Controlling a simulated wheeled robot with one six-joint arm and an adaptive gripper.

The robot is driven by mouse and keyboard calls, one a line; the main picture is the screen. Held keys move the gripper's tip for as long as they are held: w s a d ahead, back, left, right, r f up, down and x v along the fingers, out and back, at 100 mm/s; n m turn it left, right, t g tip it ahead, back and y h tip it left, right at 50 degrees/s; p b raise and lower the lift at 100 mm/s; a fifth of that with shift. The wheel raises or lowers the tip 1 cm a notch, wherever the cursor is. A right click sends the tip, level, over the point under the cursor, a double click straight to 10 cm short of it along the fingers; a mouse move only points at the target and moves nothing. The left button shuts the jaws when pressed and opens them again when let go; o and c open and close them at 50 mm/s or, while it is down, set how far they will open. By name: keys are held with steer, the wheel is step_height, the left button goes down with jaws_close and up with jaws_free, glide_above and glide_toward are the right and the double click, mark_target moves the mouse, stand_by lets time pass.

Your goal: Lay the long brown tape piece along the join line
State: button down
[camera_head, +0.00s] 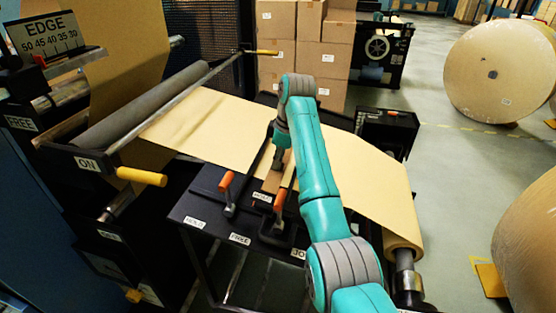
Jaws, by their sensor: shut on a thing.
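My gripper (281,160) points down over the black splice table in the middle of the camera view, partly covered by my teal arm. It is shut, with a darker brown strip (272,182), which looks like the long brown tape piece, directly beneath its fingers. The fingertips are too small and covered to show the exact grip. Kraft paper web lies on both sides, a left part (212,130) and a right part (365,175). The join line between them is hidden by my gripper and arm, and I cannot tell whether the tape touches the paper.
Two orange-handled clamps (226,181) (279,201) stand at the table's front edge, by labels reading HOLD and FREE. A grey roller (140,105) with a yellow-handled bar is at left. A black box (388,130) stands behind right. Large paper rolls (500,72) rest on open floor.

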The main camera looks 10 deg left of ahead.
steer(key=shift+f, duration=0.25)
stand_by(0.4)
steer(key=c, duration=1.2)
jaws_free()
steer(key=shift+r, duration=0.1)
